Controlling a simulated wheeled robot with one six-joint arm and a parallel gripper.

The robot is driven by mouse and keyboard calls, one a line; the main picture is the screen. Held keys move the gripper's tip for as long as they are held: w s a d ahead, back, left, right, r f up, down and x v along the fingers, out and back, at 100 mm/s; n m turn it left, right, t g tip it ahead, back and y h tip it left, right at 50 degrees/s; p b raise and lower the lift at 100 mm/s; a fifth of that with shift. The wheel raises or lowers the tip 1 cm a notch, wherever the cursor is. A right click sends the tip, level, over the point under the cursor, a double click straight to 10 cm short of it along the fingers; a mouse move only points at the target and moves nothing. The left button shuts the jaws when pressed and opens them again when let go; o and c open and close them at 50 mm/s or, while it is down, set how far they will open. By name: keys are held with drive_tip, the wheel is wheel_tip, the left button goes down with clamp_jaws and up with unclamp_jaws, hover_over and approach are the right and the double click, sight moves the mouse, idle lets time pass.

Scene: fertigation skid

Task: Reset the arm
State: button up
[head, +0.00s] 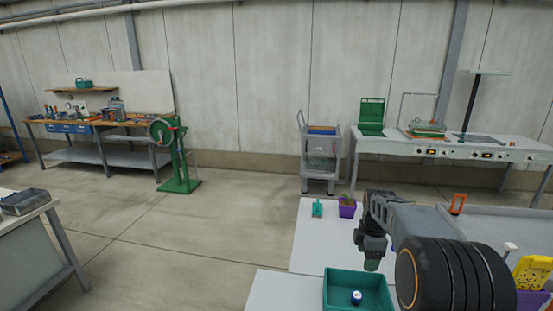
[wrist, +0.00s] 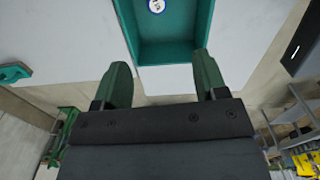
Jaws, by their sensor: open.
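My gripper (head: 372,264) hangs above the white table at the lower right of the head view, with its fingers pointing down. In the wrist view my gripper (wrist: 163,82) shows two green fingertips set well apart, with nothing between them. A teal bin (head: 341,290) stands on the near white surface, just left of and nearer than my gripper. The bin also shows at the top of the wrist view (wrist: 168,50), beyond the fingertips. A small white-and-blue round item (head: 356,297) lies in the bin; it also shows in the wrist view (wrist: 156,5).
A purple container (head: 347,208) and a small teal item (head: 317,208) stand on the white table behind my gripper. A yellow item (head: 531,272) is at the right edge. A grey cart (head: 320,160) and a long bench stand behind. Open floor lies left.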

drive_tip(key=s+a+r+m+t, duration=0.1)
drive_tip(key=s+a+m+t, duration=0.1)
drive_tip(key=s+a+m, duration=0.3)
drive_tip(key=s+a+r+m+t, duration=0.1)
drive_tip(key=s+a+m, duration=0.5)
drive_tip(key=s+m, duration=0.5)
drive_tip(key=s, duration=0.5)
drive_tip(key=shift+s+r+t, duration=0.25)
drive_tip(key=shift+r+t, duration=0.1)
drive_tip(key=shift+t, duration=0.05)
